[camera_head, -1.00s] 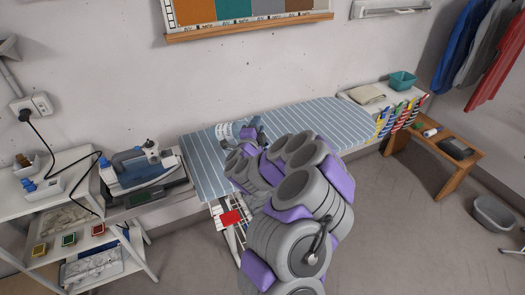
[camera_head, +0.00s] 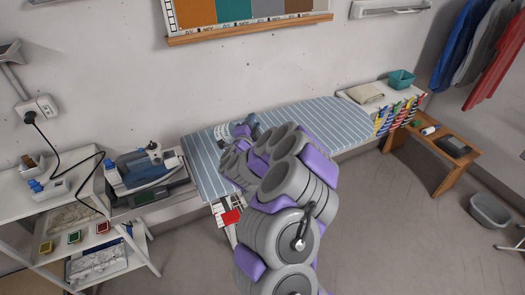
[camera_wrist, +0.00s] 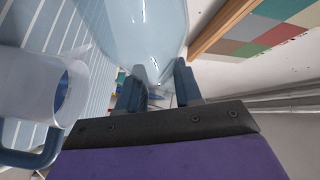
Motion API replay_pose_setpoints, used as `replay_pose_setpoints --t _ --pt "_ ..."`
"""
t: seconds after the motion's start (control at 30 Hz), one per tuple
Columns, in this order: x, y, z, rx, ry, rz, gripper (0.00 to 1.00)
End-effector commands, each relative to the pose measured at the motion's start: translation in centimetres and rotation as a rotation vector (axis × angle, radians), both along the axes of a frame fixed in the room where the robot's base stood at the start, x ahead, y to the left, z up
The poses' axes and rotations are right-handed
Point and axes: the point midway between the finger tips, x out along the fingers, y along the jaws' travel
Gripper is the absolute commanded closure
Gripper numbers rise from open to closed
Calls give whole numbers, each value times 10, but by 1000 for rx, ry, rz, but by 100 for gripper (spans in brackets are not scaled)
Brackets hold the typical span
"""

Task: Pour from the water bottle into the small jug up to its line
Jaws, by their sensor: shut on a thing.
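The water bottle (camera_wrist: 120,25) is a large, clear, pale-blue shape at the top of the wrist view. My gripper (camera_wrist: 158,88) is shut on it, with a dark blue finger on each side of its lower part. The small jug (camera_wrist: 35,85) is whitish and translucent with a blue-grey handle, at the left of the wrist view, beside the bottle and apart from the fingers. In the head view the jug (camera_head: 222,131) shows at the left end of the striped board, partly behind my arm. The jug's line, the water levels and any stream cannot be made out.
The blue striped ironing board (camera_head: 315,122) is clear to the right of my arm. An iron (camera_head: 142,165) stands to its left, beside a white shelf unit (camera_head: 60,215). A folded cloth (camera_head: 366,93) and teal bin (camera_head: 401,79) sit at the right. The wall is close behind.

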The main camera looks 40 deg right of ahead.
Motion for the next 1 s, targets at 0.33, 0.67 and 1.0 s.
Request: replay_pose_setpoints --t 0.33,0.67,1.0 --pt "7 6 12 -48 63 2 100" --pt "14 11 21 -93 123 3 100" --pt "21 16 30 -141 187 2 100"
